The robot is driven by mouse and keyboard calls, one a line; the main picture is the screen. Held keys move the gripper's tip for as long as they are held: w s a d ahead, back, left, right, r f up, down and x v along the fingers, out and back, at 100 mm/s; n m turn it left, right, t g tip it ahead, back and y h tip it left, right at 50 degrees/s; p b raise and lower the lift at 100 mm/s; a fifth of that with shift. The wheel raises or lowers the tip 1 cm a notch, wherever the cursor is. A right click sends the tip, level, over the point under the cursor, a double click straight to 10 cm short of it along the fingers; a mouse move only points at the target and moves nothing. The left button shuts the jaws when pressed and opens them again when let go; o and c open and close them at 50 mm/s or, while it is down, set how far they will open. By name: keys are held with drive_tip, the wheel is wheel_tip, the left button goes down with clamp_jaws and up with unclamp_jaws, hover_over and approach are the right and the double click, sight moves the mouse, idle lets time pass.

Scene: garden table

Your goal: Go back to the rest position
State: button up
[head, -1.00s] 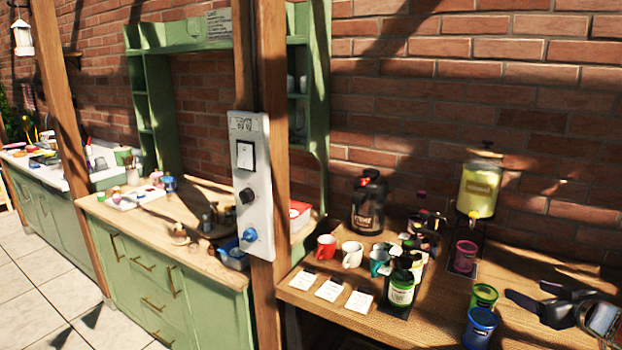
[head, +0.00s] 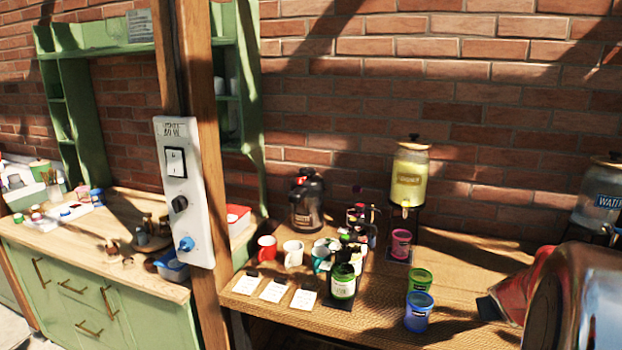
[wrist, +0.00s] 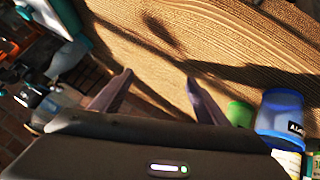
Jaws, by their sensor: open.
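My gripper (wrist: 160,80) shows in the wrist view with its two dark fingers apart and nothing between them. It is above the wooden table (wrist: 225,35). In the head view my arm fills the lower right corner, and the fingertips are not clear there. A blue cup (wrist: 281,112) and a green cup (wrist: 239,113) are to the right of the fingers in the wrist view. In the head view the blue cup (head: 418,312) stands in front of the green cup (head: 420,281) on the wooden table (head: 450,260).
A pink cup (head: 401,244) stands under the yellow drink dispenser (head: 409,175). A water dispenser (head: 600,200) is at the right. Mugs, including a red mug (head: 266,248), a green-labelled bottle (head: 343,280) and a black jug (head: 306,205) stand left. A post with a switch panel (head: 183,190) rises left.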

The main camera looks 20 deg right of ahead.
drive_tip(key=s+a+r+n+y, duration=0.1)
drive_tip(key=s+a+r+y, duration=0.1)
drive_tip(key=a, duration=1.3)
drive_tip(key=s+a+r+n+y, duration=0.2)
drive_tip(key=s+a, duration=0.3)
drive_tip(key=a, duration=0.9)
drive_tip(key=s+a+r+n+y, duration=0.1)
drive_tip(key=s+a+r+y, duration=0.1)
drive_tip(key=a, duration=1.3)
drive_tip(key=shift+s+a+r+y, duration=0.35)
drive_tip(key=shift+s+y, duration=0.45)
drive_tip(key=shift+s, duration=0.45)
